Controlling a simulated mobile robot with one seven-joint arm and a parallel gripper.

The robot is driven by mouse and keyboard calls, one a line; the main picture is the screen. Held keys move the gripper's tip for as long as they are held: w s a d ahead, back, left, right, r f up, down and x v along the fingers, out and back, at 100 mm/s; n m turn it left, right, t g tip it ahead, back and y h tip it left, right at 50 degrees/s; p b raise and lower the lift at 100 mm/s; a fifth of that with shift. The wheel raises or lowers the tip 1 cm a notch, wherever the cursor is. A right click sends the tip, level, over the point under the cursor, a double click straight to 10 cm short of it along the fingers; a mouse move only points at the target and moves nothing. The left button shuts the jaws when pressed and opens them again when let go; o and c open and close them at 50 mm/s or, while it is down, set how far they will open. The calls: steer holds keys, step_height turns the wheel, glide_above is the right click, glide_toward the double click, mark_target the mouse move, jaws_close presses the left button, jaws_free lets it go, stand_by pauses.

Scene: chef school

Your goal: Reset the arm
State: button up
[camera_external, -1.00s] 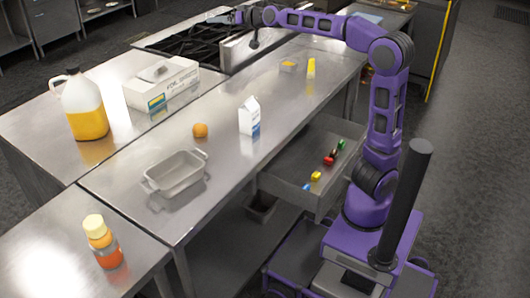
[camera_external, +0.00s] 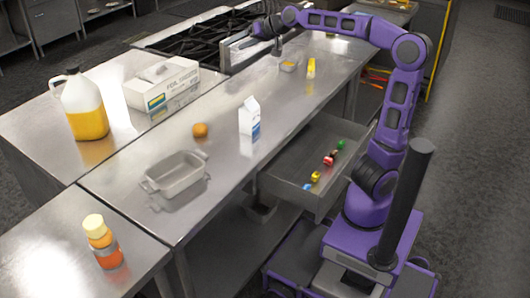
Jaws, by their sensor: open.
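My purple arm reaches from the base at the lower right up and across to the far end of the steel counter. My gripper (camera_external: 254,36) is open, small in view, in front of the black stove grates (camera_external: 205,42). It looks empty and above the surface, but I cannot tell its exact height. A small dish with yellow contents (camera_external: 288,64) and a yellow-topped item (camera_external: 311,68) stand on the counter to its right and nearer the camera.
On the counter (camera_external: 232,180) stand a milk carton (camera_external: 249,117), an orange (camera_external: 200,131) and a grey baking dish (camera_external: 175,176). An open drawer (camera_external: 290,180) with several small coloured items sticks out below. A foil box (camera_external: 162,85), a yellow jug (camera_external: 83,108) and an orange bottle (camera_external: 102,243) are to the left.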

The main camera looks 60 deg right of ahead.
steer(key=s+a+f+n+g, duration=0.1)
steer(key=s+a+f+g, duration=0.1)
steer(key=s+f, duration=0.4)
steer(key=s+a+f+n+g+h, duration=0.1)
steer(key=s+a+f, duration=0.3)
steer(key=s, duration=0.9)
steer(key=s+a+f+n+g, duration=0.3)
steer(key=s+f, duration=0.5)
steer(key=s, duration=0.2)
steer(key=shift+s+f, duration=0.25)
steer(key=shift+s, duration=0.05)
steer(key=shift+a, duration=0.1)
